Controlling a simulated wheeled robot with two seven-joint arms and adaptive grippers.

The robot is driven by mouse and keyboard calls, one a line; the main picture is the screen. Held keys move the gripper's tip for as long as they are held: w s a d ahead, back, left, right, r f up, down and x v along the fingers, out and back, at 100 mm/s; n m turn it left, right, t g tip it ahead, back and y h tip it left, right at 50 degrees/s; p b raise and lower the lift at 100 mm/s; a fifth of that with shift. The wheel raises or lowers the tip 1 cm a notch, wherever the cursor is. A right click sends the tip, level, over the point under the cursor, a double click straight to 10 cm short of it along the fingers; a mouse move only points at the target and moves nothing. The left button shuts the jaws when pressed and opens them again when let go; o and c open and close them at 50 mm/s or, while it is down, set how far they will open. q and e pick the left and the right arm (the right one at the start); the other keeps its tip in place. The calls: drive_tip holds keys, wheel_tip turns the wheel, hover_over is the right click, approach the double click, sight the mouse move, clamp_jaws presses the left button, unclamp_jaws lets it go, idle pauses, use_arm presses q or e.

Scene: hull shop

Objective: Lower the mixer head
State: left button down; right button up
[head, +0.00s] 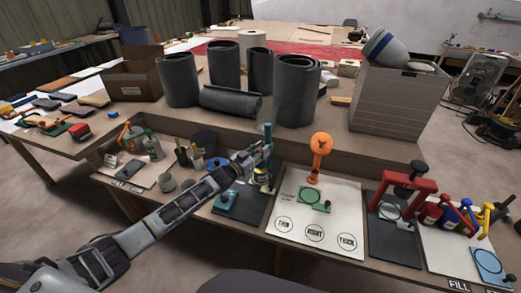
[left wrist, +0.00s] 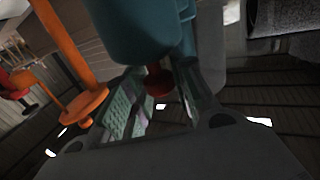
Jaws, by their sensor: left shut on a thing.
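The teal mixer (head: 266,131) stands at the back of a dark mat on the workbench, partly hidden behind my left gripper (head: 256,160). In the left wrist view its teal head (left wrist: 140,30) fills the top middle, with a red knob (left wrist: 157,82) under it. The knob lies between the two finger pads of my left gripper (left wrist: 160,92), which is shut on it. The head looks raised, but its exact tilt is hard to tell. My right gripper is in neither view.
An orange stand (head: 320,150) rises close to the right of the mixer. A teal block (head: 226,200) sits on the dark mat (head: 241,213). Dark rolls (head: 297,92) stand on the shelf behind. A red press (head: 404,185) is farther right.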

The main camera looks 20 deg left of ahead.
use_arm(q)
drive_tip(key=shift+s+f, duration=0.1)
drive_tip(key=shift+f, duration=0.25)
drive_tip(key=c, duration=1.3)
unclamp_jaws()
drive_tip(key=shift+o, duration=0.5)
drive_tip(key=shift+r, duration=0.1)
drive_tip(key=v, duration=1.1)
drive_tip(key=shift+s+a, duration=0.25)
drive_tip(key=shift+s, duration=0.1)
drive_tip(key=shift+d, duration=0.1)
